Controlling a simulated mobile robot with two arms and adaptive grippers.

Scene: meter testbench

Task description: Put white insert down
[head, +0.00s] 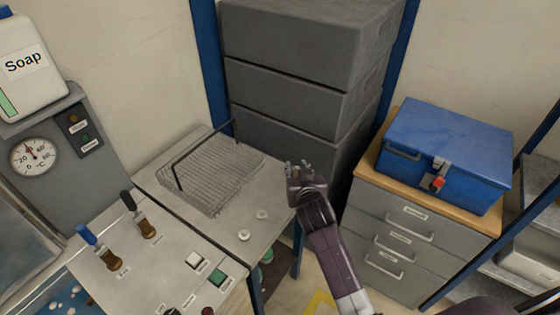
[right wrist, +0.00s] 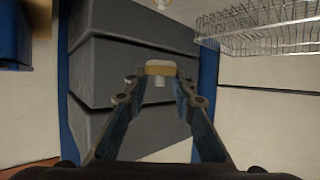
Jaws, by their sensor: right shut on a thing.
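My right gripper (head: 300,170) is over the right edge of the grey bench, to the right of the wire basket. In the right wrist view its two fingertips (right wrist: 159,88) are closed on the white insert (right wrist: 159,69), a small pale piece with a tan band and a white stub below. In the head view the insert is too small to tell apart from the fingertips. Two small white round pieces (head: 262,214) (head: 244,234) stand on the bench top, below and left of the gripper. My left gripper is not in view.
The wire basket (head: 212,178) with a dark handle sits on the bench (head: 220,229). A control panel with levers and buttons (head: 215,277) is in front. Stacked grey boxes (head: 290,87) stand behind. A blue toolbox (head: 448,145) sits on a drawer cabinet (head: 395,225) at right.

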